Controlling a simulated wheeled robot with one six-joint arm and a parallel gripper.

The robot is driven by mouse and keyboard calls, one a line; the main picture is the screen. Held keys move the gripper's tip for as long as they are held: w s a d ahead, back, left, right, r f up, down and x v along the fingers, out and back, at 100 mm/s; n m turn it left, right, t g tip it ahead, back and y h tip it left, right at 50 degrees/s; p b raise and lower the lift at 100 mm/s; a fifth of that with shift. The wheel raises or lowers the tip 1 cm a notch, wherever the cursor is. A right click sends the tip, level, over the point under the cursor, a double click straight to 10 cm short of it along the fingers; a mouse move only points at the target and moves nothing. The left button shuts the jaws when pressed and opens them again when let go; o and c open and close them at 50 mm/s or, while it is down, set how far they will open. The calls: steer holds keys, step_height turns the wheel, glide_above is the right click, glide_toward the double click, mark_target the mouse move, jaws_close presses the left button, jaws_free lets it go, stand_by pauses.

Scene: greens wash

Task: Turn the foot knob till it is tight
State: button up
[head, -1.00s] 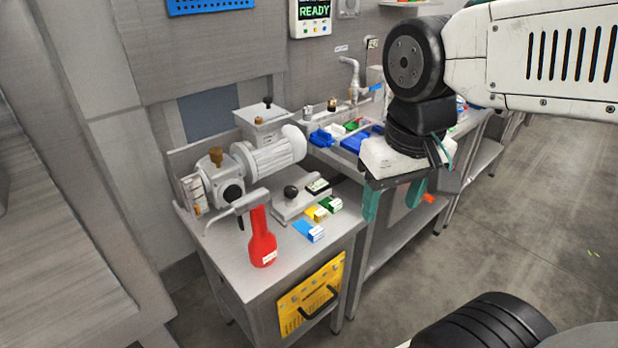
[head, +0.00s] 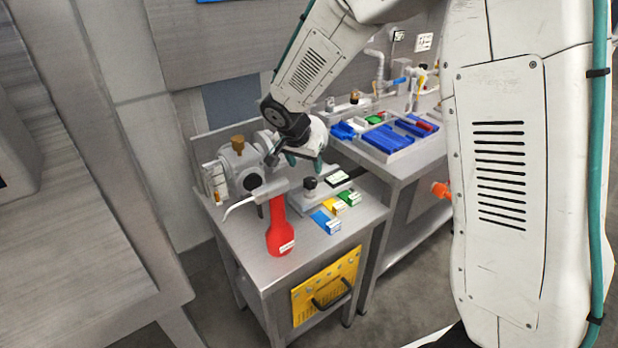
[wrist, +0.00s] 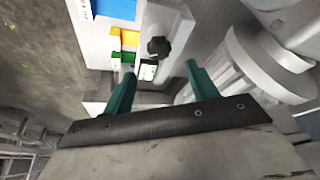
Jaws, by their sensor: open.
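The foot knob is a black lobed knob (wrist: 158,46) on the light grey foot plate (wrist: 183,22) in the wrist view. In the head view the knob (head: 310,183) stands on the plate between the machine and the coloured boxes. My gripper (wrist: 158,75) has its two teal fingers spread apart with nothing between them. In the head view my gripper (head: 305,162) hangs above and close to the knob. The knob lies beyond the fingertips in the wrist view, apart from them. How tight the knob is cannot be seen.
The grey machine with its ribbed motor (wrist: 225,68) is close beside my gripper. The cart's front right corner is clear.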

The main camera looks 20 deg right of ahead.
mark_target(310, 180)
steer(key=x, duration=0.7)
steer(key=shift+f, duration=0.2)
steer(key=c, duration=1)
